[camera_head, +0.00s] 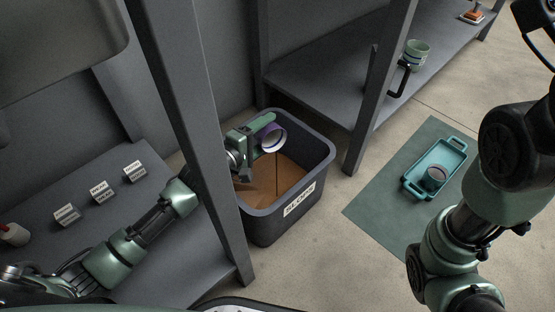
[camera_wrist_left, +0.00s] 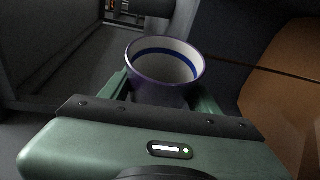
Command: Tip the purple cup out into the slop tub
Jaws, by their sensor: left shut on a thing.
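The purple cup (camera_head: 272,138) is held in my left gripper (camera_head: 262,138) above the slop tub (camera_head: 262,222), inside the line of its rim. The cup looks tilted in the head view. In the left wrist view the purple cup (camera_wrist_left: 160,85) shows a white inside with a blue band, and no contents are visible in it. The gripper's fingers are shut on its sides. The dark grey tub carries a "SLOPS" label and shows brown contents, with a thin dark line below the cup that I cannot identify. My right arm is at the right; its gripper is not visible.
A grey post (camera_head: 183,100) stands left of the tub, close to my left arm. Another post (camera_head: 378,95) and a shelf with a green cup (camera_head: 416,50) stand right of it. A teal tray (camera_head: 451,150) holding a cup (camera_head: 434,177) lies on a green mat (camera_head: 385,200).

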